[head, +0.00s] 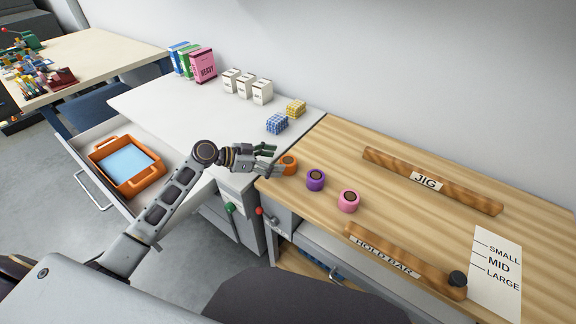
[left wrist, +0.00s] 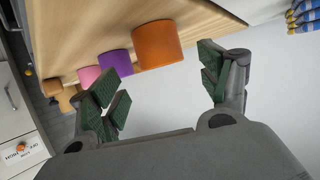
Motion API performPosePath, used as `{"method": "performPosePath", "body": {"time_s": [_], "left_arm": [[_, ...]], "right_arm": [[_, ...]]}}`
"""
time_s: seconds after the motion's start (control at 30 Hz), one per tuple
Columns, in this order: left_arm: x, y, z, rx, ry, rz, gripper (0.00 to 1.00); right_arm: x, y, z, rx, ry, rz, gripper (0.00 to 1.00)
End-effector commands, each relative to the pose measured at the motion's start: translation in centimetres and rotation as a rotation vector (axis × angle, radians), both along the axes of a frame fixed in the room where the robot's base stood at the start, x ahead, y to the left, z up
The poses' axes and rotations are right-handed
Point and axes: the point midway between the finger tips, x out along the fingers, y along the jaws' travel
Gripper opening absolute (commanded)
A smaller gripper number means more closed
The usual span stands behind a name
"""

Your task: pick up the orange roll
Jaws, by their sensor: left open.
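The orange roll (head: 289,163) stands on the wooden bench near its left end. My left gripper (head: 273,160) is open just to the left of it, and a finger partly overlaps the roll in the head view. In the left wrist view the orange roll (left wrist: 158,45) shows ahead of the gap between the green-padded fingers (left wrist: 160,80), with nothing held. Whether a finger touches the roll I cannot tell. A purple roll (head: 315,180) and a pink roll (head: 349,201) stand in a row to its right. My right gripper is not in view.
A wooden jig bar (head: 390,164) and a hold bar (head: 402,259) lie on the bench, with a size card (head: 496,275) at right. Blue (head: 277,124) and yellow (head: 296,108) patterned blocks stand on the white counter. An open drawer holds an orange tray (head: 149,185).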

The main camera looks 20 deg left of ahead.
Motion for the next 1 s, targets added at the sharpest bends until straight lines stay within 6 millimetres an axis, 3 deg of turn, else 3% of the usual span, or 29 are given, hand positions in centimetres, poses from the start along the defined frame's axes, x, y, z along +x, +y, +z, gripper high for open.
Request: {"method": "performPosePath", "body": {"time_s": [0.3, 0.7, 1.0], "left_arm": [[0.8, -0.9, -0.5, -0.002, 0.001, -0.001, 0.78], [2.8, -3.7, -2.0, -0.001, 0.001, 0.0, 0.78], [2.8, -3.8, -2.1, 0.0, 0.001, 0.0, 0.78]], "right_arm": [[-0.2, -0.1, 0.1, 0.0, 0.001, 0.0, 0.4], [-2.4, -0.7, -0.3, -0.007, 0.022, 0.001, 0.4], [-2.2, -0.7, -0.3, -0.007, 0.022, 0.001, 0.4]]}}
